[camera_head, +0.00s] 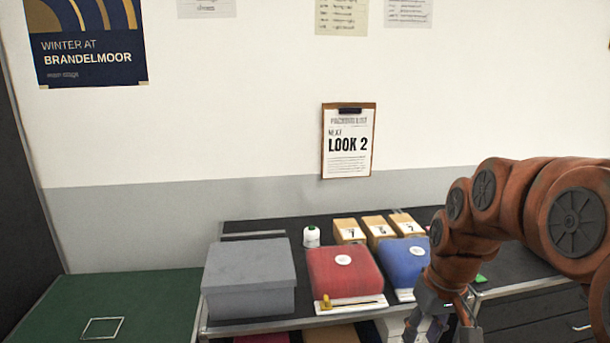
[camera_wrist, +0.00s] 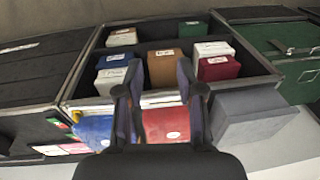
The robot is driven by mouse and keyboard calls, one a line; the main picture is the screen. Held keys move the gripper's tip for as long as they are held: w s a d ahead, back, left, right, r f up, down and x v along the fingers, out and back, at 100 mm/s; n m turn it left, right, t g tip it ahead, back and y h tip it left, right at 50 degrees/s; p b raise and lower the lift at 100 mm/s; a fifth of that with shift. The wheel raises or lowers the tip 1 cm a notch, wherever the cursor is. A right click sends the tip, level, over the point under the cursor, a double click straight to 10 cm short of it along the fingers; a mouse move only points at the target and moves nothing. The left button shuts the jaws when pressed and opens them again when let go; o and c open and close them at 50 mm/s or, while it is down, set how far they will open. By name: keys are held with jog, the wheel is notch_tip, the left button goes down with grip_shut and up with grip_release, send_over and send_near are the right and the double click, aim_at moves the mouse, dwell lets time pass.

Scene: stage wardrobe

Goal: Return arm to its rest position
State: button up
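My orange arm reaches in from the right in the head view, and my gripper (camera_head: 447,325) points down at its end, in front of the table's near edge. In the wrist view my gripper (camera_wrist: 158,78) has its two dark fingers spread apart with nothing seen held between them. A blue folded bundle (camera_head: 398,262) lies just left of and behind the gripper, partly hidden by my arm. A red folded bundle (camera_head: 343,270) lies left of it; beyond the fingers it also shows in the wrist view (camera_wrist: 166,125).
A grey lidded box (camera_head: 250,278), a white spool (camera_head: 311,237) and tan numbered boxes (camera_head: 350,231) stand on the dark table. Below, an open compartmented case (camera_wrist: 90,78) holds several coloured boxes. A green surface (camera_head: 150,300) lies left. A clipboard (camera_head: 347,157) hangs on the wall.

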jog(key=s+a+f+g, duration=0.1)
jog(key=s+f, duration=0.1)
jog(key=s, duration=0.9)
jog(key=s+a+f+m+g+h, duration=0.1)
jog(key=s+f, duration=0.2)
jog(key=s, duration=0.9)
jog(key=shift+a, duration=0.4)
jog(key=shift+s, duration=0.1)
